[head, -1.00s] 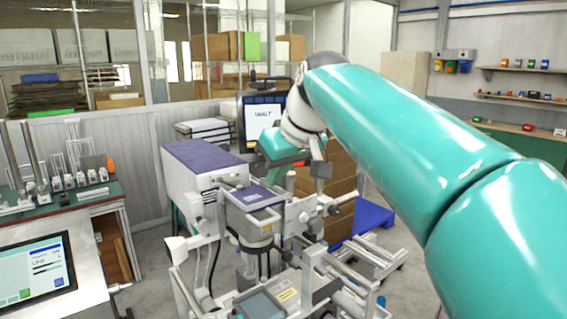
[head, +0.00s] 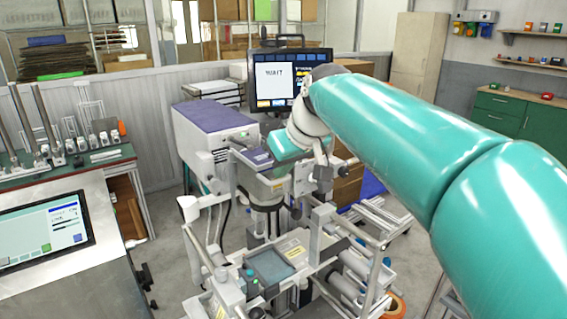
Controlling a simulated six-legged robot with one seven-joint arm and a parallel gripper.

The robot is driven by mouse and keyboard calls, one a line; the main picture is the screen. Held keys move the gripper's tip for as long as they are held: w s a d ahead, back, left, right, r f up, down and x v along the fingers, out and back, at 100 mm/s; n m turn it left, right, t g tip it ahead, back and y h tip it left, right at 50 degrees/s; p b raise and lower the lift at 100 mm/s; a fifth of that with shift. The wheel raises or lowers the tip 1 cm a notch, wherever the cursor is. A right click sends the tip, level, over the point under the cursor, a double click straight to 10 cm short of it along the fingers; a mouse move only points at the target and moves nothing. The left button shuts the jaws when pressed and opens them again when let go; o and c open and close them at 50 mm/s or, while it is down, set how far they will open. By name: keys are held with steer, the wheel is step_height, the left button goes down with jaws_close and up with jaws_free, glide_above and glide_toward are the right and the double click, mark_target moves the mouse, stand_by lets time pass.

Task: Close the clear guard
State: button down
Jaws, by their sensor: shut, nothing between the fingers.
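My teal arm reaches in from the right and bends down at the wrist over the machine (head: 265,180) in the middle of the head view. My gripper (head: 322,174) is small and dark at the arm's end, beside the machine's upper right part. It looks shut and empty; whether it touches anything is unclear. I cannot make out the clear guard for certain among the machine's posts and rails; it may be see-through or hidden behind my wrist.
A monitor (head: 289,78) reading WAIT stands behind the machine. A touch panel (head: 42,228) and a workbench (head: 95,163) are at left. A small screen (head: 270,266) and rails are at the machine's front. Cardboard boxes (head: 347,185) stand behind my wrist.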

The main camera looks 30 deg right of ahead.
mark_target(281, 202)
step_height(281, 202, down, 13)
steer(key=shift+s, duration=0.1)
steer(key=shift+r, duration=0.1)
steer(key=s+r, duration=0.2)
steer(key=r, duration=0.4)
steer(key=s+r, duration=0.2)
steer(key=r, duration=0.4)
steer(key=shift+s+d+r, duration=0.25)
steer(key=shift+d+r, duration=0.05)
steer(key=shift+r, duration=0.05)
steer(key=s+a+f, duration=0.5)
steer(key=s+f, duration=0.1)
steer(key=f, duration=0.2)
steer(key=s+a+f+m+g+h, duration=0.1)
steer(key=s+a+f, duration=0.5)
steer(key=s+f, duration=0.1)
steer(key=shift+a+f+m, duration=0.2)
steer(key=shift+f+m, duration=0.1)
steer(key=shift+f, duration=0.6)
